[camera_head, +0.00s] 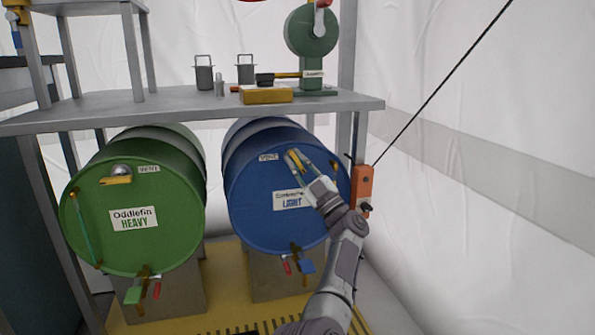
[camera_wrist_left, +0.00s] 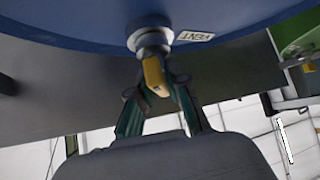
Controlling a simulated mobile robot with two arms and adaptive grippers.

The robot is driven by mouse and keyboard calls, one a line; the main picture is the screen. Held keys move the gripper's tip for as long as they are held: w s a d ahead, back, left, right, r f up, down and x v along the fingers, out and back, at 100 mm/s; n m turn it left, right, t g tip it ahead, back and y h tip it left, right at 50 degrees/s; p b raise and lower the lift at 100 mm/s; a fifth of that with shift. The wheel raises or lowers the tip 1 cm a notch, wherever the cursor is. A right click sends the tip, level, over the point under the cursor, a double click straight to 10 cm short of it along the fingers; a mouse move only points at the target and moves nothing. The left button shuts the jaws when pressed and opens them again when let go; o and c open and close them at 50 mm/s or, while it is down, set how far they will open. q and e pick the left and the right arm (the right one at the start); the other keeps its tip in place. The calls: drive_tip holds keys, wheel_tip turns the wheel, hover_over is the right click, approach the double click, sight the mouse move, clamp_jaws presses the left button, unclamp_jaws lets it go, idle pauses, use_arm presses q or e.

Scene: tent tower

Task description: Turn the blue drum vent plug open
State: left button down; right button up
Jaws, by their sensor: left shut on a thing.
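The blue drum (camera_head: 250,185) lies on its side with its round face toward me, under a grey shelf. Its vent plug (camera_wrist_left: 150,40) is a silver round fitting with a yellow handle (camera_wrist_left: 154,76), next to a VENT label (camera_wrist_left: 194,37). My left gripper (camera_head: 298,163) is at the upper part of the drum face, right of the VENT label (camera_head: 268,157). In the wrist view its fingers (camera_wrist_left: 158,88) are shut on the yellow handle, which points away from the drum face. The fingers hide part of the plug in the head view. My right gripper is not in view.
A green drum (camera_head: 105,190) with its own yellow-handled vent plug (camera_head: 118,177) lies to the left. Taps hang below both drums. The shelf (camera_head: 190,107) above holds cans, a yellow block and a green device. An orange block (camera_head: 362,187) and cable are close right of the drum.

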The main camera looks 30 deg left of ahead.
use_arm(q)
drive_tip(key=n+g+b, duration=0.1)
drive_tip(key=n, duration=0.1)
drive_tip(key=n+g+h, duration=0.1)
drive_tip(key=n+g, duration=0.1)
drive_tip(key=n, duration=0.1)
drive_tip(key=shift+w+g+h+b, duration=0.15)
drive_tip(key=shift+g+h+b, duration=0.15)
drive_tip(key=shift+b, duration=0.05)
drive_tip(key=shift+a+r+n+g+h+b, duration=0.15)
drive_tip(key=shift+n+g+h, duration=0.4)
drive_tip(key=shift+n, duration=0.4)
drive_tip(key=shift+d+f+n+g+h+b, duration=0.15)
drive_tip(key=shift+n+g+h, duration=0.35)
drive_tip(key=shift+n, duration=0.45)
drive_tip(key=shift+a+r, duration=0.1)
drive_tip(key=c, duration=1.2)
unclamp_jaws()
drive_tip(key=shift+f, duration=0.2)
